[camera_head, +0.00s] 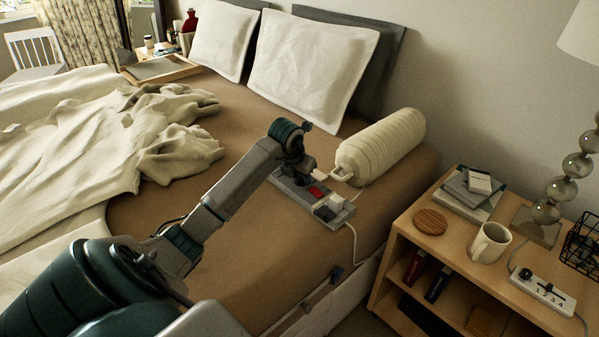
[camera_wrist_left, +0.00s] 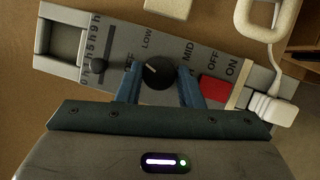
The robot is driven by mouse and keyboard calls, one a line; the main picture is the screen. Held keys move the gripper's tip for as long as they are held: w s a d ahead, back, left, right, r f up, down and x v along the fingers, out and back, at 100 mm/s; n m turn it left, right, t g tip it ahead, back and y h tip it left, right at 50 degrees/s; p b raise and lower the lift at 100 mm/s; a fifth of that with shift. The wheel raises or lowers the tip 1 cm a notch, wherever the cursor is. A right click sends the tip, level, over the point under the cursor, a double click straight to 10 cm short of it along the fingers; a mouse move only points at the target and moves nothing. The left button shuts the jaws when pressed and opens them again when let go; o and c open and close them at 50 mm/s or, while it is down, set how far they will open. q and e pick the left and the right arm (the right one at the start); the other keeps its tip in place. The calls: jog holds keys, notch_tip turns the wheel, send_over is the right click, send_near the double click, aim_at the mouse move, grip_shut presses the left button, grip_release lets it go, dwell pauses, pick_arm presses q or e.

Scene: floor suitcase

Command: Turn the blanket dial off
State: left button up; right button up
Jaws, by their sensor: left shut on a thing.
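A grey control panel (camera_head: 335,214) lies on the bed's near right edge; it also fills much of the left wrist view (camera_wrist_left: 120,60). On it are a round black dial (camera_wrist_left: 158,72), a red rocker switch (camera_wrist_left: 215,89) beside OFF and ON labels, and a slider with a black knob (camera_wrist_left: 99,66). LOW and MID show around the dial; another label at its left is partly covered by a finger. A small pale mark on the dial appears to face upper left. My left gripper (camera_wrist_left: 158,76) is shut on the dial, one blue finger each side. My right gripper is not in view.
A cream ribbed roll (camera_head: 385,145) lies just behind the panel. A white plug (camera_wrist_left: 271,109) and cord are at the panel's right end. The nightstand (camera_head: 400,222) at right holds a mug (camera_head: 490,242), a round coaster (camera_head: 430,221) and a numbered white strip (camera_head: 542,290).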

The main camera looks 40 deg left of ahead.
pick_arm(q)
jog(key=shift+d+n+g+y+p, duration=0.15)
jog(key=shift+n+y+p, duration=0.25)
jog(key=shift+n, duration=0.65)
jog(key=shift+a+n+g+y+p, duration=0.1)
jog(key=shift+n+g+y+p, duration=0.25)
jog(key=shift+n, duration=0.7)
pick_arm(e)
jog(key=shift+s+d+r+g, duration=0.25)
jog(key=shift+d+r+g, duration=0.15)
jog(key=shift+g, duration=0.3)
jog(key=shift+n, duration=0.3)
pick_arm(q)
jog(key=o, duration=1)
jog(key=shift+c, duration=0.2)
jog(key=v, duration=1)
jog(key=shift+s+d+r+p, duration=0.15)
jog(key=shift+d+r+p, duration=0.05)
jog(key=shift+r+p, duration=0.15)
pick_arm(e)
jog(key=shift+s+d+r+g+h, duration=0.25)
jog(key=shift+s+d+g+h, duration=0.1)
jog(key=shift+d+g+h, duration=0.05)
